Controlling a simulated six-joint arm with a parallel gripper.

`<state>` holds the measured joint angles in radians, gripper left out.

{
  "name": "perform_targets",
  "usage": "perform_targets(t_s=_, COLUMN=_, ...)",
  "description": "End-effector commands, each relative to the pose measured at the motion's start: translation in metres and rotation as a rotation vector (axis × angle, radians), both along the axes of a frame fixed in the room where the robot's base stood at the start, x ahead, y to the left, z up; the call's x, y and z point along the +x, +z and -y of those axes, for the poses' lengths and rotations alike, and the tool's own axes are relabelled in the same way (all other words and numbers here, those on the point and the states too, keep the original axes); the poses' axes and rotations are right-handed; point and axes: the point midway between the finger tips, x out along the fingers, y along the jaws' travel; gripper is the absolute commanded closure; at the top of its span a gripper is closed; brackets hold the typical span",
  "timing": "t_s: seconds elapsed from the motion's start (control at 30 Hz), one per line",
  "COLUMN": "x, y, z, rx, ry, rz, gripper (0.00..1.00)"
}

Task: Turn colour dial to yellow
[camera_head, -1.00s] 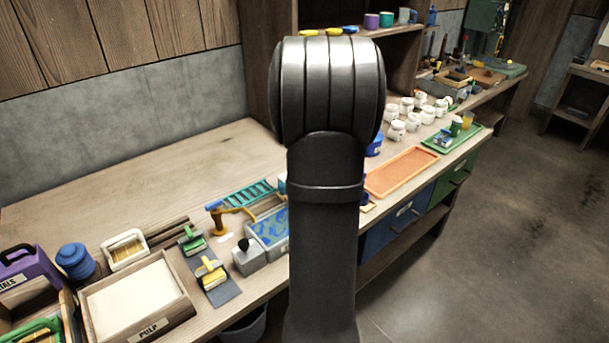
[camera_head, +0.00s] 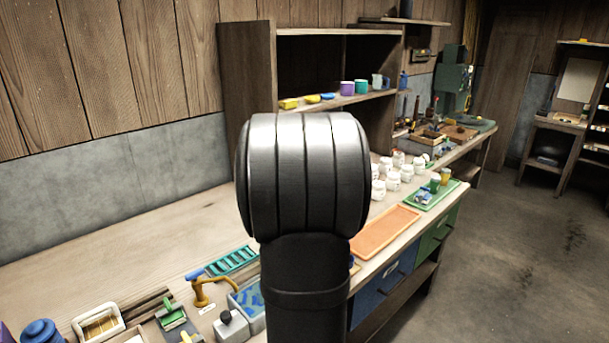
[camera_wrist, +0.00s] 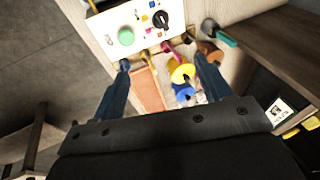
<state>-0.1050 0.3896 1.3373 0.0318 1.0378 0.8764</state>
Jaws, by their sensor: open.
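In the wrist view, a white panel at the top carries a black knob (camera_wrist: 162,19), which looks like the colour dial. Small coloured patches, yellow, blue and pink among them, lie around it. Which patch the knob points at is too small to tell. A round green button (camera_wrist: 126,37) is on the same panel, left of the knob. My gripper (camera_wrist: 165,62) is open and empty, its two blue fingers wide apart. In that picture the fingertips lie below the panel and appear apart from it. In the head view, my arm hides the gripper, and I cannot make out the dial.
Yellow, blue and pink things (camera_wrist: 183,73) show between my fingers, beside an orange tray (camera_wrist: 147,90). A wooden shelf (camera_wrist: 275,50) stands at the right of the wrist view. In the head view, white jars (camera_head: 393,182) and a green tray (camera_head: 432,196) stand on the bench.

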Motion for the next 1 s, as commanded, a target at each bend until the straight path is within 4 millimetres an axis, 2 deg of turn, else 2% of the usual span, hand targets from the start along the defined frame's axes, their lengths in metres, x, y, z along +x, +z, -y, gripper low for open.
perform_targets(t_s=0.03, x=0.005, y=-0.01, z=-0.011, rx=-0.044, ry=0.034, rz=-0.015, gripper=0.39)
perform_targets(t_s=0.17, x=0.019, y=-0.031, z=-0.036, rx=-0.197, ry=0.127, rz=-0.039, gripper=0.65)
perform_targets(t_s=0.33, x=0.03, y=-0.046, z=-0.056, rx=-0.33, ry=0.199, rz=-0.045, gripper=0.65)
perform_targets(t_s=0.57, x=0.039, y=-0.068, z=-0.052, rx=-0.35, ry=0.206, rz=-0.048, gripper=0.65)
perform_targets(t_s=1.0, x=0.07, y=-0.156, z=-0.035, rx=-0.349, ry=0.206, rz=-0.049, gripper=0.65)
